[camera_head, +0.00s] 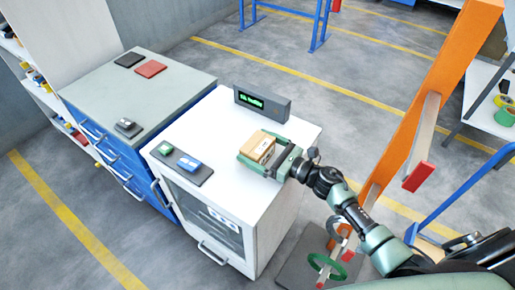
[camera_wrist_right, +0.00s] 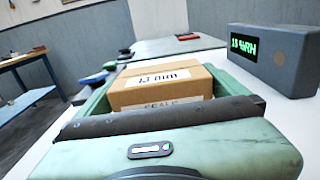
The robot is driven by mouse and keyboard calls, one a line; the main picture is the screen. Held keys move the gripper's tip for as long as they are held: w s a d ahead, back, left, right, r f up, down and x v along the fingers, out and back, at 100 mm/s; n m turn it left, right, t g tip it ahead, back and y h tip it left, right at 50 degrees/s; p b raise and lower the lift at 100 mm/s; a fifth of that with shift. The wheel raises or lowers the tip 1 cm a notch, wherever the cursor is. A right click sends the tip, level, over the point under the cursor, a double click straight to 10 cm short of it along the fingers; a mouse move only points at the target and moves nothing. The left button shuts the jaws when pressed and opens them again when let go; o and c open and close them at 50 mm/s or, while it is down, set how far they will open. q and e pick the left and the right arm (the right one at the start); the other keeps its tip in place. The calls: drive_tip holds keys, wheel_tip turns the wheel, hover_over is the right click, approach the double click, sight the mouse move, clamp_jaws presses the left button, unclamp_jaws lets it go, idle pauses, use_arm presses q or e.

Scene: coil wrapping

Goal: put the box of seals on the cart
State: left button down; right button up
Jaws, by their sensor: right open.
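The box of seals (camera_head: 259,145), a small brown carton with white labels, sits on top of the white cabinet (camera_head: 222,121). In the right wrist view the carton (camera_wrist_right: 160,84) is straight ahead, its label partly hidden by the gripper body. My right gripper (camera_head: 257,148) is open, with its green fingers on both sides of the carton. I cannot tell whether the fingers touch it. A blue drawer unit with a grey top (camera_head: 128,88) stands left of the cabinet; I cannot tell whether this is the cart. My left gripper is not in view.
A dark humidity display (camera_head: 262,103) stands at the cabinet's back edge, behind the carton. A dark tray with small green and blue items (camera_head: 182,165) lies on the cabinet's left. An orange post (camera_head: 432,95) rises at the right. Open floor lies behind.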

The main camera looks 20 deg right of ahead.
drive_tip(key=c, duration=1.7)
drive_tip(key=shift+r, duration=0.2)
drive_tip(key=shift+c, duration=0.5)
